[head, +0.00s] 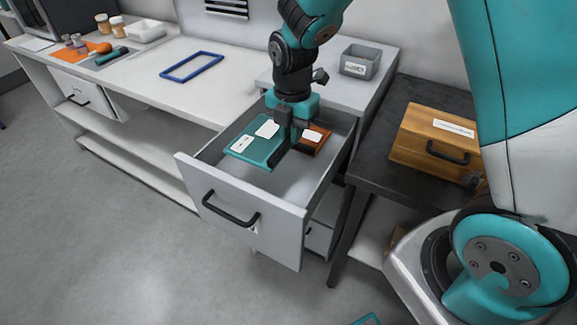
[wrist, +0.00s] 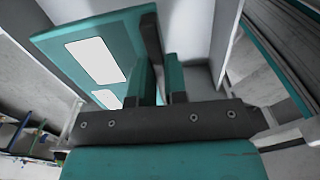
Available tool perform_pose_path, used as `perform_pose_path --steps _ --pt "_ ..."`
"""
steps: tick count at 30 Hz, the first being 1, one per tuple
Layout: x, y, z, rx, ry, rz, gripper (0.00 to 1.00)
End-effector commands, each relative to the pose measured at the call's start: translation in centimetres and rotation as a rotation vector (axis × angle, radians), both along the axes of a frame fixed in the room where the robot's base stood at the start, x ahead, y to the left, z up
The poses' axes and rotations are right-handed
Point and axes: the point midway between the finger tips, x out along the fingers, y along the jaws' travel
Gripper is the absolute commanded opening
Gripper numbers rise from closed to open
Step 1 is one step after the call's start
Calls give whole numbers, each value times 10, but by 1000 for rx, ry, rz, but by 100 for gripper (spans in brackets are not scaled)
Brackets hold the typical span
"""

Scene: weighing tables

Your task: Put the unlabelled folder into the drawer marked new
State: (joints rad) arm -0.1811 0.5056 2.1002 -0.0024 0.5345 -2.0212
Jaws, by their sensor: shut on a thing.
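A teal folder (head: 262,153) with two white patches is in or just above the open drawer (head: 205,157). One patch has small marks and the other looks blank. My gripper (head: 285,143) is shut on the folder's right edge. The folder (wrist: 60,42) also shows left of the fingers (wrist: 160,90) in the wrist view. I cannot tell whether it touches the drawer floor. A brown folder (head: 320,149) with a white label lies in the drawer, partly behind my gripper. A small tag below the drawer's black handle (head: 231,211) is unreadable.
A grey bin (head: 361,62) stands on the table behind the drawer. A wooden box (head: 432,140) sits on the dark table at right. A blue frame (head: 192,67) lies on the left bench. Floor (head: 100,230) at front left is clear.

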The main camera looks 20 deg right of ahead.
Motion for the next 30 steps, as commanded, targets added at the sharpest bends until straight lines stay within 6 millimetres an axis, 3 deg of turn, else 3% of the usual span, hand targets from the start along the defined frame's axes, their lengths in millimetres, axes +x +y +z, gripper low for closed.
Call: perform_pose_path --steps 1,6,18,30 --pt "-1 0 -16 -2 7 -1 0" --pt "-1 -1 -56 -1 4 -3 0" --pt "0 -1 -105 0 2 -4 0" --pt "0 -1 -116 0 -2 -4 0"
